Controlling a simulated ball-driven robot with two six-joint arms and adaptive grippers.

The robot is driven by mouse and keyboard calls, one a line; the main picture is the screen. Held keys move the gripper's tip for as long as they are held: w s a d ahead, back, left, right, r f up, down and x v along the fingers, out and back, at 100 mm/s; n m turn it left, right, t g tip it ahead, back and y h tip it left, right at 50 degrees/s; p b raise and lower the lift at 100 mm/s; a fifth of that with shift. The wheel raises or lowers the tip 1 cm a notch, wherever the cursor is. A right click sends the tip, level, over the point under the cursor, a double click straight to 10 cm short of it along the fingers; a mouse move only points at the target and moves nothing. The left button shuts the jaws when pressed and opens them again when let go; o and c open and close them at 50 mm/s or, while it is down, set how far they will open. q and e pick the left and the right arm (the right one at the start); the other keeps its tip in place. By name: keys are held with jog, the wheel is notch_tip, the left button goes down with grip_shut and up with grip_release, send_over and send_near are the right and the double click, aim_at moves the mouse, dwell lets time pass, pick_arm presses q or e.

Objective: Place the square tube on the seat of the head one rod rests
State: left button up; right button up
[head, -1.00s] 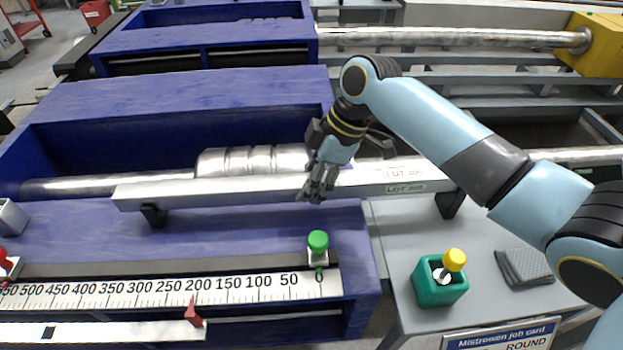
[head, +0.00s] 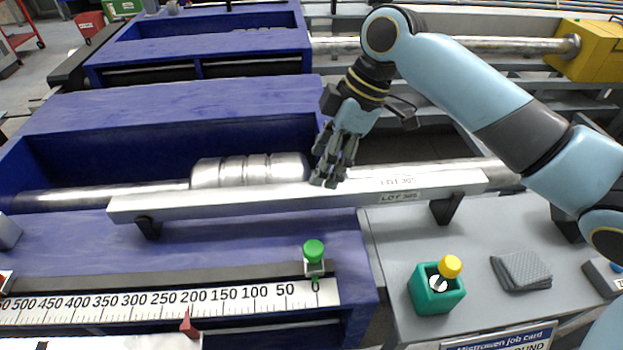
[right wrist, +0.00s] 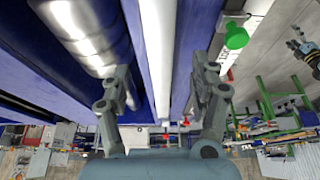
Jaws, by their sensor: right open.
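The square tube (head: 270,201) is a long pale metal bar with a LOT 365 label. It appears to lie across two black rests, one near its left end (head: 148,228) and one near its right end (head: 447,209). My right gripper (head: 327,182) is open just above the tube's middle. In the right wrist view the tube (right wrist: 158,45) runs between the spread fingers (right wrist: 162,85), with a gap on each side. A small blue and black arm part (right wrist: 303,48) at that view's right edge may be my left gripper; its fingers are too small to read.
A round metal bar with a thick ribbed section (head: 250,170) lies behind the tube in a blue trough.

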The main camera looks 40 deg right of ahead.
jog(key=shift+v, duration=2.05)
